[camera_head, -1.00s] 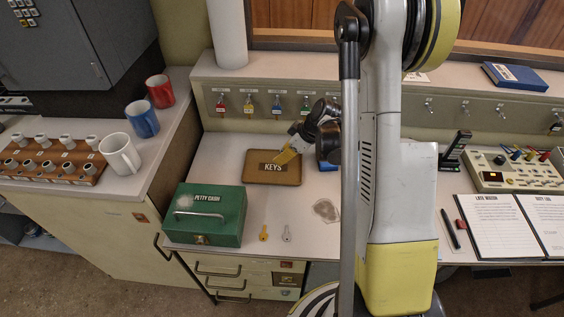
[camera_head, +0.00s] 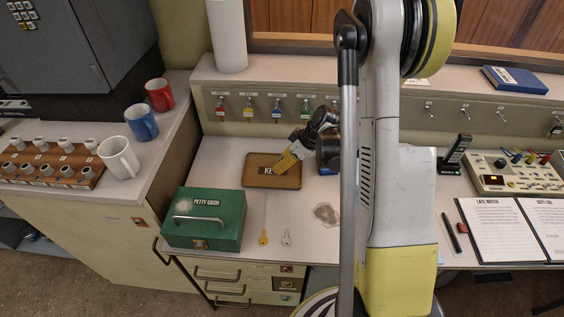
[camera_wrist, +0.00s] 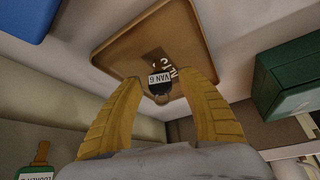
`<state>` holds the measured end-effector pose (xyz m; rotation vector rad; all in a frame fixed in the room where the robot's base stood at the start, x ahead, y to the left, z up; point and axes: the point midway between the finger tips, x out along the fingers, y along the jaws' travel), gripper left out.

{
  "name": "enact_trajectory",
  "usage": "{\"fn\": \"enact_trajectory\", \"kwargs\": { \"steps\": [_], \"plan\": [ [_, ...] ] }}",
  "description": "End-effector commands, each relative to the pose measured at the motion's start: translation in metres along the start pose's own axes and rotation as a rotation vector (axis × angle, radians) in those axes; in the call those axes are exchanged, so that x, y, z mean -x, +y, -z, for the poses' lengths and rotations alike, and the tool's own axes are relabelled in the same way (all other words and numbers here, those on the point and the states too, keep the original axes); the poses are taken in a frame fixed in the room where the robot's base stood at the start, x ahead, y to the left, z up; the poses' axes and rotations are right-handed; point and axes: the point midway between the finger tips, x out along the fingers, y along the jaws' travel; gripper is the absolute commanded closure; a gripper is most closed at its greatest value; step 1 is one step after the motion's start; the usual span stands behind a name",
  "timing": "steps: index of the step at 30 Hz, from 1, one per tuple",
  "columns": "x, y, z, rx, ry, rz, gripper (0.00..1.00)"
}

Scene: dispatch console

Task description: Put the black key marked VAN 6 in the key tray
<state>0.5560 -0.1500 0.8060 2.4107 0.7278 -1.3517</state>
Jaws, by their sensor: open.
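The brown key tray (camera_head: 258,180), marked KEYS, lies on the desk behind the green cash box. My gripper (camera_head: 284,164) is over the tray's right part and covers some of its label. In the wrist view my gripper's yellow fingers (camera_wrist: 163,88) are spread apart. The black key with the white VAN 6 label (camera_wrist: 160,79) shows between the fingertips, with the tray floor (camera_wrist: 125,50) behind it. There is a gap between each finger and the key. I cannot tell whether the key rests fully on the tray floor. The key is not distinct in the head view.
The green petty cash box (camera_head: 205,218) stands front left of the tray. A yellow key (camera_head: 263,238) and a silver key (camera_head: 286,238) lie near the desk's front edge. Several tagged keys hang on the back panel (camera_head: 262,108). A blue thing (camera_head: 328,168) is just right of the tray.

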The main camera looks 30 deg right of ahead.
Motion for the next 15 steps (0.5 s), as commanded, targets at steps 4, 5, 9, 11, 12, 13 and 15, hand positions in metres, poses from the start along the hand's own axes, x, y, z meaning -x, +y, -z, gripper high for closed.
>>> {"fn": "enact_trajectory", "kwargs": {
  "steps": [4,5,9,11,12,13,15],
  "plan": [
    [0.036,0.000,0.002,-0.004,-0.001,-0.001,0.54],
    [0.043,0.000,0.002,-0.003,0.000,-0.001,0.54],
    [0.075,0.000,0.002,-0.003,0.000,-0.001,0.54],
    [0.087,0.000,0.001,-0.003,0.000,-0.001,0.54],
    [0.093,0.000,0.001,-0.003,0.000,0.000,0.54],
    [0.097,0.000,0.001,-0.003,0.000,0.000,0.54],
    [0.105,0.000,0.001,-0.002,0.000,-0.001,0.54]
  ]
}}
